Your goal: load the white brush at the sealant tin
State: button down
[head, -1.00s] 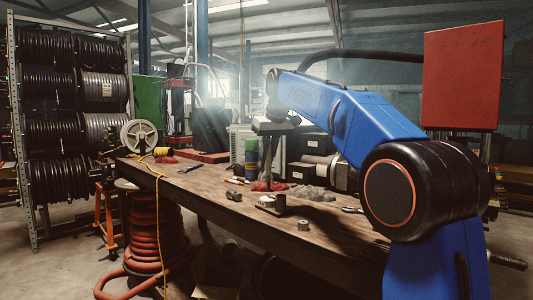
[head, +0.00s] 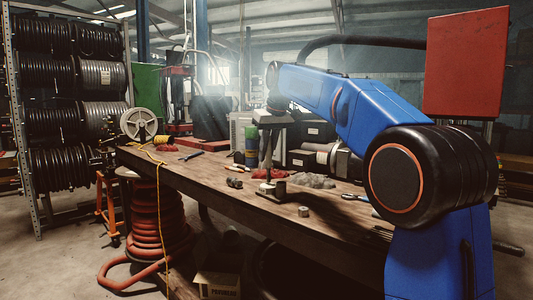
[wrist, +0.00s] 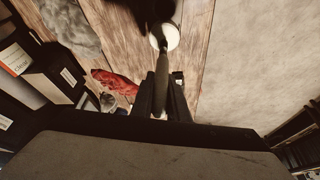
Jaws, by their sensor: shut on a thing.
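My gripper (head: 266,150) hangs over the workbench, pointing down. In the wrist view its dark fingers (wrist: 163,97) are shut on the handle of the brush (wrist: 162,68). The handle runs away from the fingers to a pale round opening (wrist: 169,38), which looks like the sealant tin. The brush head is hidden or too dark to make out. In the head view a small dark tin (head: 281,190) stands on a flat holder (head: 267,196), just right of and below the fingers. I cannot tell whether the brush touches the sealant.
A red rag (wrist: 115,84) and a grey cloth (head: 315,181) lie close by. A metal ring (head: 304,211) sits near the front edge. The bench's left part (head: 180,162) is mostly clear.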

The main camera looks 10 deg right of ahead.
jog(key=shift+f, duration=0.6)
dwell(1.6)
jog(key=shift+r, duration=0.1)
notch_tip(320, 180, up, 7)
dwell(1.0)
jog(key=shift+s, duration=0.1)
dwell(0.4)
